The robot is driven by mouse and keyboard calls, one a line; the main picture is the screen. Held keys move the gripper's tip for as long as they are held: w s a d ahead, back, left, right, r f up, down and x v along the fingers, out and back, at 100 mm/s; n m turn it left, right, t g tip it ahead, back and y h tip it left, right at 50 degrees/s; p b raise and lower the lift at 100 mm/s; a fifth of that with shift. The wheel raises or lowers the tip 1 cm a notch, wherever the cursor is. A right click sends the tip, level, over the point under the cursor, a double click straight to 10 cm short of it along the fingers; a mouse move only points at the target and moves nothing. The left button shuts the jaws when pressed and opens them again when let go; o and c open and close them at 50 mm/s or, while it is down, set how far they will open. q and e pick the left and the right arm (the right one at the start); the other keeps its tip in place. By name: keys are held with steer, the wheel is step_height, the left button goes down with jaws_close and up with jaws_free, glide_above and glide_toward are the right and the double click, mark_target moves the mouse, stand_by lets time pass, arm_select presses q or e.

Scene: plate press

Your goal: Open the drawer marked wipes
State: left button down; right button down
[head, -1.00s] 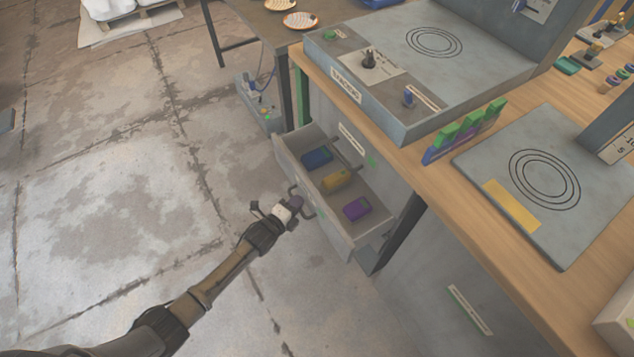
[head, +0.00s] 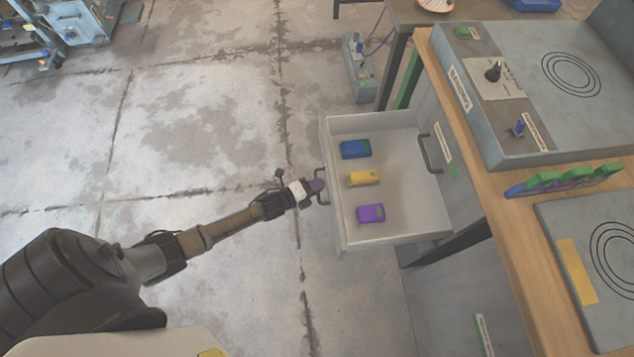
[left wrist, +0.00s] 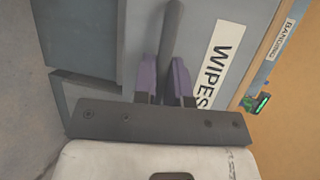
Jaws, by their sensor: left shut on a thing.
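The drawer (head: 415,205) stands pulled well out of the cabinet under the bench in the head view. Inside lie a blue pack (head: 355,149), a yellow pack (head: 363,178) and a purple pack (head: 370,213). Its front faces left and carries a dark bar handle (head: 322,197). My left gripper (head: 318,185) is at this handle. In the left wrist view, the purple fingers (left wrist: 165,82) are shut around the handle bar (left wrist: 171,35), beside a white label (left wrist: 215,62) reading WIPES. My right gripper is not in view.
Another handle (head: 430,153) and a label sit on the cabinet face above the open drawer. The concrete floor left of the drawer is clear.

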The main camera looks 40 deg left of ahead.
arm_select(q)
steer(key=c, duration=1.5)
jaws_free()
steer(key=shift+o, duration=0.2)
steer(key=p+v, duration=0.4)
steer(key=v, duration=0.9)
steer(key=shift+s+a, duration=0.2)
steer(key=shift+s, duration=0.15)
